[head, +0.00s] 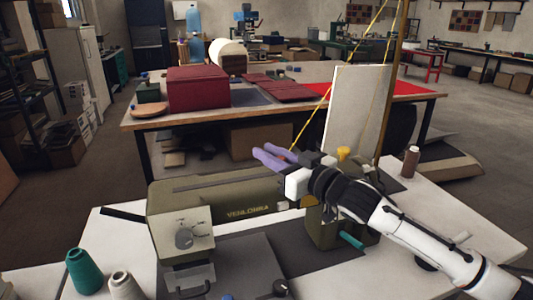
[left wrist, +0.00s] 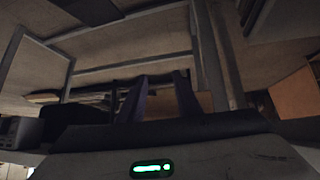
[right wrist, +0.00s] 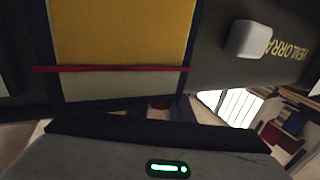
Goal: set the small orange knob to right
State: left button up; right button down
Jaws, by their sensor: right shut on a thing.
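An olive sewing machine (head: 230,205) with raised lettering lies across the white table. My right gripper (head: 272,157), with purple fingers, reaches in from the right above the machine's top. Which way the knob is set cannot be read. My left gripper (left wrist: 158,98) is open and empty in the left wrist view, facing shelf or table frames.
A grey dial (head: 184,238) sits on the machine's left end. Teal (head: 84,270) and cream (head: 124,286) thread spools stand at front left. A yellow thread runs upward near the right gripper. A pale board (head: 357,110) stands behind.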

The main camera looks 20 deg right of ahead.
pick_arm(q)
jog(key=shift+d, duration=0.15)
pick_arm(e)
jog(key=c, duration=1.6)
grip_release()
jog(key=shift+d, duration=0.25)
jog(key=shift+o, duration=0.2)
jog(key=v, duration=0.4)
jog(key=b+v, duration=0.1)
jog(key=v, duration=0.3)
jog(key=shift+s+d+f+b, duration=0.1)
jog(key=shift+s+f+b, duration=0.1)
jog(key=shift+s+b, duration=0.1)
jog(key=shift+s+d+r, duration=0.1)
jog(key=shift+s+d, duration=0.15)
jog(key=shift+s, duration=0.3)
pick_arm(q)
jog(key=shift+w+d+f, duration=0.3)
jog(key=shift+f, duration=0.05)
pick_arm(e)
jog(key=shift+s+r, duration=0.1)
jog(key=shift+s, duration=0.15)
pick_arm(q)
jog(key=shift+s+a+f, duration=0.1)
jog(key=shift+s+f, duration=0.1)
